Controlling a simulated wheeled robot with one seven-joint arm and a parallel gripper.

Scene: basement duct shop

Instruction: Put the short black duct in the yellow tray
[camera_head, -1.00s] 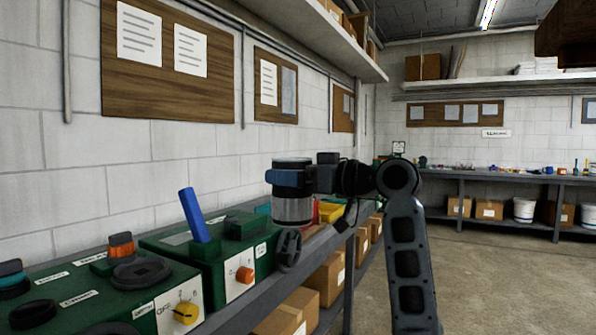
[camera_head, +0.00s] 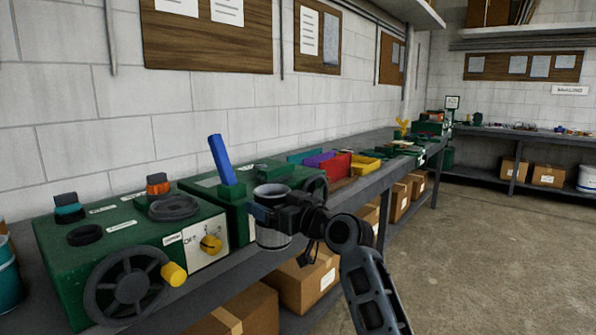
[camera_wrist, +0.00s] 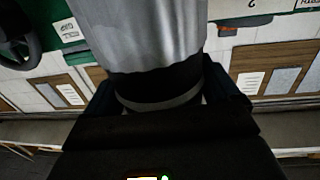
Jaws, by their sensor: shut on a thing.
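My gripper (camera_head: 268,212) is shut on a short duct (camera_head: 273,237), a cylinder with a silvery grey body and a black band. It is held over the front edge of the bench, open end up, and its rim shows dark. In the wrist view the duct's grey body (camera_wrist: 150,35) fills the upper middle, with the black band between the fingers. The yellow tray (camera_head: 367,166) stands further along the bench, beyond and to the right of my gripper, apart from the duct. The inside of the tray is too small to make out.
Red (camera_head: 337,167), purple (camera_head: 319,159) and teal (camera_head: 300,156) bins stand beside the yellow tray. A green machine (camera_head: 130,235) with knobs and a handwheel is at the near left; a blue lever (camera_head: 222,160) rises behind the duct. Cardboard boxes (camera_head: 308,280) sit below the bench.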

